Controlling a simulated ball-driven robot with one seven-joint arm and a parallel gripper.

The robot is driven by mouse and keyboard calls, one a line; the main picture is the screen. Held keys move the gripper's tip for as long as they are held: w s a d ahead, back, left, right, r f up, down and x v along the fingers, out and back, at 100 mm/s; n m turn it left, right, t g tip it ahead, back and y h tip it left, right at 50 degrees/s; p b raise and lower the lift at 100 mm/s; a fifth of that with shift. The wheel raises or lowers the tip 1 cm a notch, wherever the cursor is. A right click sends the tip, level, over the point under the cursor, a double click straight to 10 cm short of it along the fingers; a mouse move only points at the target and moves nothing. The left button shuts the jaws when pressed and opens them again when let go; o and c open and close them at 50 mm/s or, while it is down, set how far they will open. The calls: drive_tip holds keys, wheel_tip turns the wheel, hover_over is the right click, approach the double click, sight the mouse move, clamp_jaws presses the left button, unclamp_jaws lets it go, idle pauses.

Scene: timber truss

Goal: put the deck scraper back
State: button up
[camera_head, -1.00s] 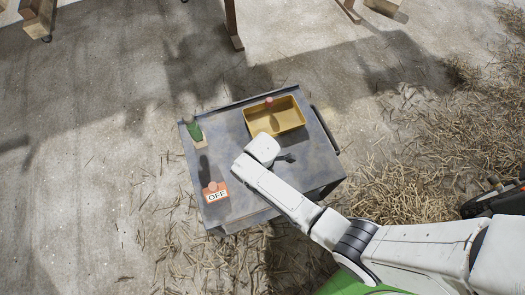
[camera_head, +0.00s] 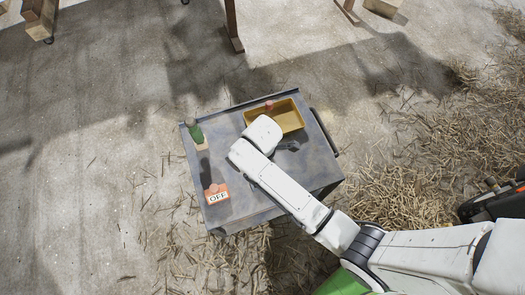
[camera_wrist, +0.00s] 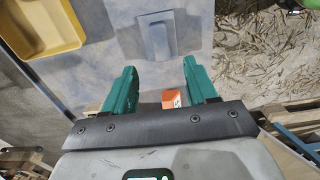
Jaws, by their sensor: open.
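I cannot pick out the deck scraper with certainty. A green piece with a pale wooden base (camera_head: 197,135) is at the left edge of the grey cart top (camera_head: 235,185). In the wrist view a flat grey rectangular shape (camera_wrist: 160,38) shows beyond my fingertips; I cannot tell what it is. My gripper (camera_wrist: 158,72) has two teal fingers, spread apart with nothing held between them. In the head view my white wrist hides the fingers and part of the cart top near the tray.
A yellow tray (camera_head: 290,117) sits at the cart's far side, also in the wrist view (camera_wrist: 42,50). An orange block marked OFF (camera_head: 216,194) is at the near left. The cart has a dark handle (camera_head: 326,133) on its right. Straw lies around the cart.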

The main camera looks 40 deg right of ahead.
drive_tip(key=shift+r, duration=0.9)
drive_tip(key=s+d+r+m, duration=0.3)
drive_tip(key=s+r+m, duration=0.2)
drive_tip(key=s+m, duration=0.2)
drive_tip(key=s+d+r+m+t, duration=0.1)
drive_tip(key=s+d+r+m, duration=0.3)
drive_tip(key=s+m, duration=0.3)
drive_tip(key=shift+s+d+r+m, duration=0.25)
drive_tip(key=shift+s+r+m, duration=0.2)
drive_tip(key=shift+s, duration=0.65)
